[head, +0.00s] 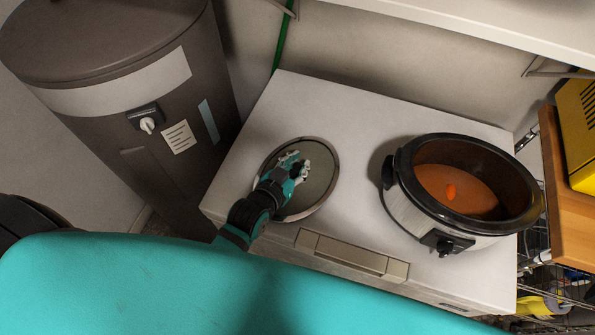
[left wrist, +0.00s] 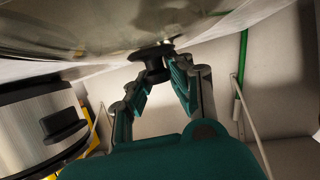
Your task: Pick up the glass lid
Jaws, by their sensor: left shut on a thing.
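The glass lid (head: 322,158) is an oval of greyish glass with a metal rim, over the left part of the white washer top (head: 350,120). My left gripper (head: 294,168) is over the middle of the lid and covers its knob in the head view. In the left wrist view the lid (left wrist: 90,25) fills the top, and its dark knob (left wrist: 151,54) is between the fingers of my left gripper (left wrist: 163,66), which is shut on it. I cannot tell whether the lid touches the washer top. My right gripper is not in view.
A slow cooker (head: 425,213) with orange soup stands uncovered to the right of the lid. A dark grey cylindrical tank (head: 130,90) stands at the left. A wooden shelf with a yellow object (head: 580,130) is at the right edge. A white shelf (head: 490,25) overhangs the back.

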